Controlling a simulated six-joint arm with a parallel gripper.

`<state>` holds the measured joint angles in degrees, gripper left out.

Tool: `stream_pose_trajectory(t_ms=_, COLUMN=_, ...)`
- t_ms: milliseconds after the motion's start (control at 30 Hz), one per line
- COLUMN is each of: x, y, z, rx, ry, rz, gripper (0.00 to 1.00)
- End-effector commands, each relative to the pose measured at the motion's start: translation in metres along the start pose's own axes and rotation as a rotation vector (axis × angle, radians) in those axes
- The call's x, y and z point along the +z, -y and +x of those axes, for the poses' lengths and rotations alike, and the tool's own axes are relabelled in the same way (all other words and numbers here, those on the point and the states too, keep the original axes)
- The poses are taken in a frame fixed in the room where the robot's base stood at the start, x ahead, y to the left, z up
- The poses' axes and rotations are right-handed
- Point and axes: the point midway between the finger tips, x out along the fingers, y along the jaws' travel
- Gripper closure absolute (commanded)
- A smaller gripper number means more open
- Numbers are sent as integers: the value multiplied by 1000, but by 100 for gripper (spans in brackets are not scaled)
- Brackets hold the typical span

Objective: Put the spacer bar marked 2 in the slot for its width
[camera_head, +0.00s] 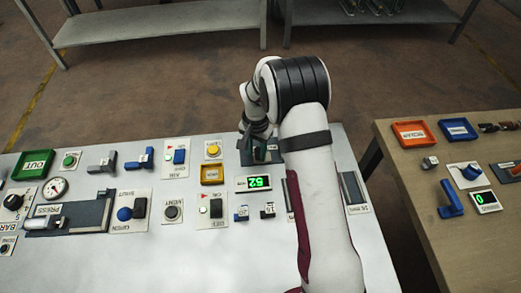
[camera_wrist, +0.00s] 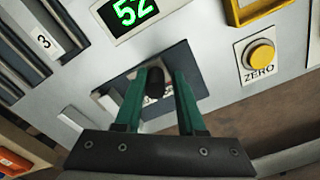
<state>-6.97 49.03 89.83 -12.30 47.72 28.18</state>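My gripper (camera_wrist: 164,85) has two green fingers pointing down at a dark plate (camera_wrist: 196,72) below the display. A dark upright knob-like piece (camera_wrist: 155,82) stands between the fingers, close to the left one. A narrow gap shows on its right, so the fingers look open around it. A pale label under it is partly hidden and unreadable. In the head view my gripper (camera_head: 262,146) is over the plate, largely covered by my arm. A slot panel (camera_head: 357,208) marked 15 mm lies right of my arm, partly covered. I cannot make out a mark 2 anywhere.
A green display (camera_wrist: 135,12) reads 52. A label 3 (camera_wrist: 44,41) lies by dark bars or slots at the left of the wrist view. The yellow ZERO button (camera_wrist: 261,55) is near my gripper. Small labelled pieces (camera_head: 241,214) lie below the display. The table's front is clear.

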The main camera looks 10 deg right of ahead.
Motion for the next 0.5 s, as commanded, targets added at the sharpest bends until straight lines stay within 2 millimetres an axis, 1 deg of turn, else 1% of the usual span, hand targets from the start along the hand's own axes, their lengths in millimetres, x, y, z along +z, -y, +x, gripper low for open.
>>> stream_pose_trajectory(t_ms=33, x=1, y=2, z=0, rx=-2, ry=0, rz=-2, gripper=60)
stream_pose_trajectory(t_ms=100, x=1, y=1, z=0, rx=-1, ry=0, rz=-2, gripper=47)
stream_pose_trajectory(t_ms=133, x=1, y=1, z=0, rx=-1, ry=0, rz=-2, gripper=43)
stream_pose_trajectory(t_ms=400, x=0, y=0, z=0, rx=2, ry=0, rz=-1, gripper=43)
stream_pose_trajectory(t_ms=500, x=0, y=0, z=-7, rx=1, ry=-1, rz=-1, gripper=43)
